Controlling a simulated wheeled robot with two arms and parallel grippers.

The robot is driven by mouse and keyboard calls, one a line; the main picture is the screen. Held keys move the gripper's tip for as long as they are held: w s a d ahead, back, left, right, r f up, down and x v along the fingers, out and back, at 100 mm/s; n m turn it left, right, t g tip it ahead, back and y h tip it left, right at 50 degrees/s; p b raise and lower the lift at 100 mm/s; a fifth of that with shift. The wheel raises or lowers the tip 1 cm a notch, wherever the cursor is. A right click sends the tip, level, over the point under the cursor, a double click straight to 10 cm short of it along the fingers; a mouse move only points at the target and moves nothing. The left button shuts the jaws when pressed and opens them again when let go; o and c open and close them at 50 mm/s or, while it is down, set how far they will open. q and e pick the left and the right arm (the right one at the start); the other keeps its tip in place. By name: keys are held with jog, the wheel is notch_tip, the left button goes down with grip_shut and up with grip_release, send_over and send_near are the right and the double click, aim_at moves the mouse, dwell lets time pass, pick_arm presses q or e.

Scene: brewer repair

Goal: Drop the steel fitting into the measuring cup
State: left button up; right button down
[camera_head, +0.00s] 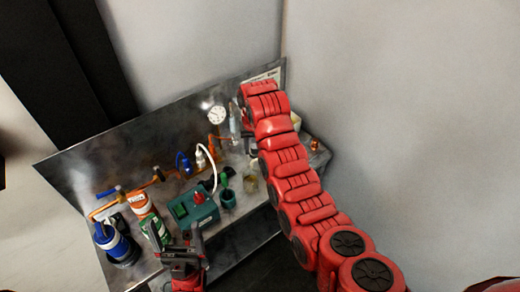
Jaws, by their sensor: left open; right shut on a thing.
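A small clear cup with yellowish contents (251,185), which looks like the measuring cup, stands on the steel bench right of the dark green cup. My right gripper (248,145) is small and partly hidden by its red arm, above and behind the clear cup. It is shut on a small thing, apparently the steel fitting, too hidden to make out. My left gripper (181,254) is open and empty at the bench's front edge, near the green can.
The steel bench (240,226) has a tall backsplash. A blue-and-white can (117,244), an orange-and-white can (141,206), a green can (155,232), a teal box (194,211), a dark green cup (228,199), copper piping (128,196) and a gauge (217,114) crowd it.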

jog(key=shift+f, duration=2.95)
jog(key=shift+c, duration=1.9)
grip_release()
